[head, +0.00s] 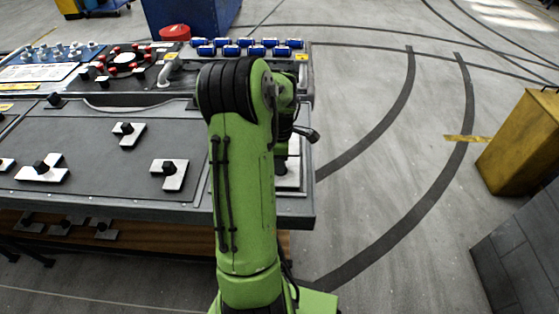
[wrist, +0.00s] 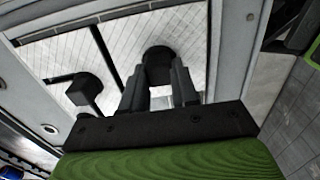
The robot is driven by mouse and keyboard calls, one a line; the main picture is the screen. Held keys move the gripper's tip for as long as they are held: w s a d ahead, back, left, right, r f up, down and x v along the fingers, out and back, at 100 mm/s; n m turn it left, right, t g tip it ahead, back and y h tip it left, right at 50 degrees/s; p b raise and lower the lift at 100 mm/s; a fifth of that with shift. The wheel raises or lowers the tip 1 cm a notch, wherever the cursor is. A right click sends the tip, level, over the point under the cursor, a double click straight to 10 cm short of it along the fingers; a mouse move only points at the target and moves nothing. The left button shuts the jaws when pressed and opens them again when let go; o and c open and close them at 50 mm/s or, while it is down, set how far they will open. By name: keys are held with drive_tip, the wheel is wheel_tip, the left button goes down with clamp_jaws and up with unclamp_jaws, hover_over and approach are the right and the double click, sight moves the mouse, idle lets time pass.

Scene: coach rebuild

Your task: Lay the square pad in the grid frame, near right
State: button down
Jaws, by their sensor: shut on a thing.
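My gripper (wrist: 158,92) is shut on the black knob (wrist: 158,62) of a white, finely lined pad (wrist: 186,32) in the wrist view. The pad lies inside or just above the grid frame, whose grey rim (wrist: 230,50) runs along the right; I cannot tell if it rests on the bottom. A dark strip separates it from another white pad (wrist: 50,52) with a black knob on the left. In the head view my green arm hides the gripper and most of the frame; a white pad edge (head: 291,178) shows just right of the arm.
Several loose white pads with black knobs, such as one by the arm (head: 172,176), lie on the grey table (head: 100,195). A yellow bin (head: 522,140) stands right, across open floor.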

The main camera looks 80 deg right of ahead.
drive_tip(key=shift+f, duration=0.2)
idle(0.3)
drive_tip(key=c, duration=0.8)
unclamp_jaws()
drive_tip(key=shift+r, duration=0.15)
drive_tip(key=shift+r+p, duration=0.7)
drive_tip(key=shift+r, duration=0.25)
drive_tip(key=o, duration=0.4)
drive_tip(key=shift+r+p, duration=2.35)
drive_tip(key=shift+r, duration=0.65)
